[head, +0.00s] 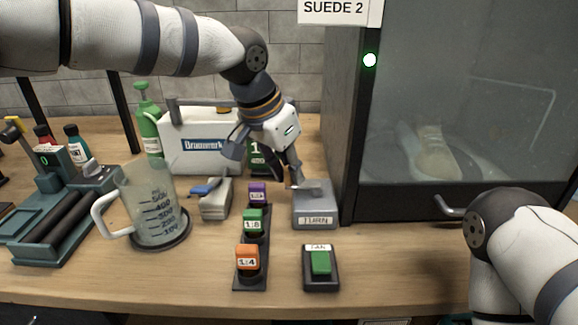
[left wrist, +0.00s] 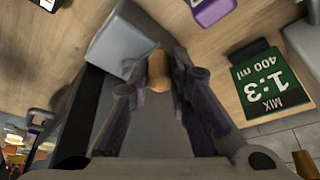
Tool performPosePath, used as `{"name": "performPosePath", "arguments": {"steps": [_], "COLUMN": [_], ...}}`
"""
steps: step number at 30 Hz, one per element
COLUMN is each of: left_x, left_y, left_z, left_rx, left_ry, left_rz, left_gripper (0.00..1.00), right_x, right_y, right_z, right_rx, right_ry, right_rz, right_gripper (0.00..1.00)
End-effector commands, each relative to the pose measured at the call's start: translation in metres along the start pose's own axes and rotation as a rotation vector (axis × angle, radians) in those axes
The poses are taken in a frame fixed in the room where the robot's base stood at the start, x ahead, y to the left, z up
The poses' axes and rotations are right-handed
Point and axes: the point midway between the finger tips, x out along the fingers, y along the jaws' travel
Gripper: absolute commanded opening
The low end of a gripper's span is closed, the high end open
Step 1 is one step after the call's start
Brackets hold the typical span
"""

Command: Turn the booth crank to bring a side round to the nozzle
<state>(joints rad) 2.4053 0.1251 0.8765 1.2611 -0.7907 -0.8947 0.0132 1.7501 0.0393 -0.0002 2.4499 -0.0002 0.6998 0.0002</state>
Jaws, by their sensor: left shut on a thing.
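The grey crank box (head: 315,208) labelled TURN stands on the bench just left of the booth (head: 345,150). My left gripper (head: 290,180) reaches down to the crank on its top. In the left wrist view the fingers (left wrist: 160,92) are closed around the tan crank knob (left wrist: 158,68), beside the grey crank box (left wrist: 122,42). Behind the booth's hazy glass a pale sneaker (head: 432,155) stands, blurred; I cannot make out the nozzle. My right arm shows at lower right, its gripper out of frame.
A measuring jug (head: 152,205) and a white canister (head: 195,150) stand left. The booth's door handle (head: 448,208) sticks out. A green MIX 1:3 card (left wrist: 268,85) is near the gripper.

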Motion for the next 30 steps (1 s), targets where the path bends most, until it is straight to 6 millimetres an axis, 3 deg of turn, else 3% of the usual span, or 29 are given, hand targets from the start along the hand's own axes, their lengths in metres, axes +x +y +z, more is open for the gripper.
{"name": "performPosePath", "arguments": {"steps": [9, 10, 12, 21, 25, 30], "left_x": [0.000, 0.000, 0.000, -0.002, -0.024, -0.072], "left_y": [-0.001, -0.001, -0.001, -0.001, -0.002, -0.002], "left_z": [-0.001, -0.001, -0.001, -0.001, -0.002, -0.002], "left_rx": [0.012, 0.011, 0.011, 0.011, 0.011, 0.011], "left_ry": [0.004, 0.004, 0.003, 0.003, 0.007, 0.008], "left_rz": [0.003, 0.002, 0.002, 0.002, 0.000, -0.002], "left_gripper": [0.00, 0.25, 0.38, 0.38, 0.38, 0.38], "right_x": [-0.002, -0.002, -0.002, -0.002, -0.002, -0.003], "right_y": [0.000, 0.000, 0.000, 0.000, 0.000, 0.000], "right_z": [-0.001, -0.001, -0.001, -0.001, -0.001, -0.002], "right_rx": [0.001, 0.001, 0.001, 0.001, 0.001, 0.001], "right_ry": [0.007, 0.007, 0.007, 0.007, 0.007, 0.007], "right_rz": [0.000, 0.000, 0.000, 0.000, 0.000, 0.000], "right_gripper": [0.00, 0.00, 0.00, 0.00, 0.00, 0.00]}}
